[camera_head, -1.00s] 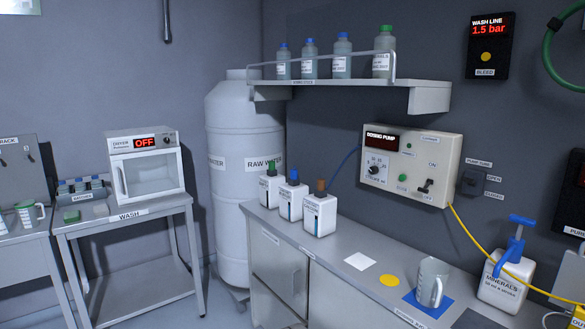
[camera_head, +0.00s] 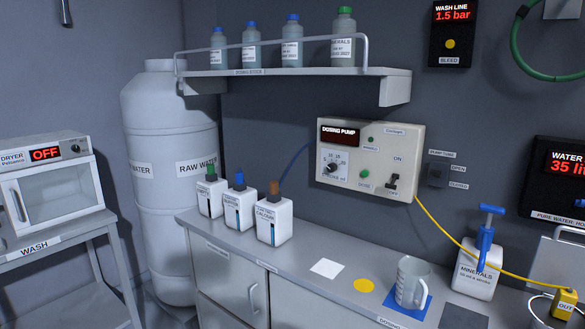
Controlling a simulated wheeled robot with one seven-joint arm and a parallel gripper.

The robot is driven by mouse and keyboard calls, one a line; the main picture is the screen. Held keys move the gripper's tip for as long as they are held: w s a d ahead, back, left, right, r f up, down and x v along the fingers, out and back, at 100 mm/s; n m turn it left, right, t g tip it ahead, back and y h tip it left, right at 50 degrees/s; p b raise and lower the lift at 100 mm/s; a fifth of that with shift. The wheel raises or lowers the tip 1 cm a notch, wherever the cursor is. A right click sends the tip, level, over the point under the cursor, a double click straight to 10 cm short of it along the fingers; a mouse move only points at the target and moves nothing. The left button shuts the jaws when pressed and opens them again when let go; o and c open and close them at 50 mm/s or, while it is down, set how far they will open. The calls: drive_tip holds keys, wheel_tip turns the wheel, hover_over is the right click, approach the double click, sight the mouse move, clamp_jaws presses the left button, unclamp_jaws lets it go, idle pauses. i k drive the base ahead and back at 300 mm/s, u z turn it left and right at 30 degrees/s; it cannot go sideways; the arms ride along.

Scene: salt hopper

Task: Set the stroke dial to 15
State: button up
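The dosing pump (camera_head: 371,160) is a cream box on the grey back wall above the counter. Its stroke dial (camera_head: 332,167) is a small dark knob at the left of the front panel, on a pale scale with numbers around it. The pointer's exact setting is too small to tell. The dosing pump's dark display (camera_head: 340,134) shows only its name. My gripper is not in view.
The counter (camera_head: 318,291) holds three white bottles (camera_head: 273,220) at its left, a mug (camera_head: 411,281) on a blue mat, and a minerals canister (camera_head: 476,269). A yellow hose (camera_head: 440,230) runs right.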

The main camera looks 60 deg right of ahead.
sight(331, 167)
drive_tip(key=z, duration=0.15)
drive_tip(key=i, duration=0.9)
drive_tip(key=z, duration=1.05)
drive_tip(key=i, duration=0.7)
drive_tip(key=z, duration=0.55)
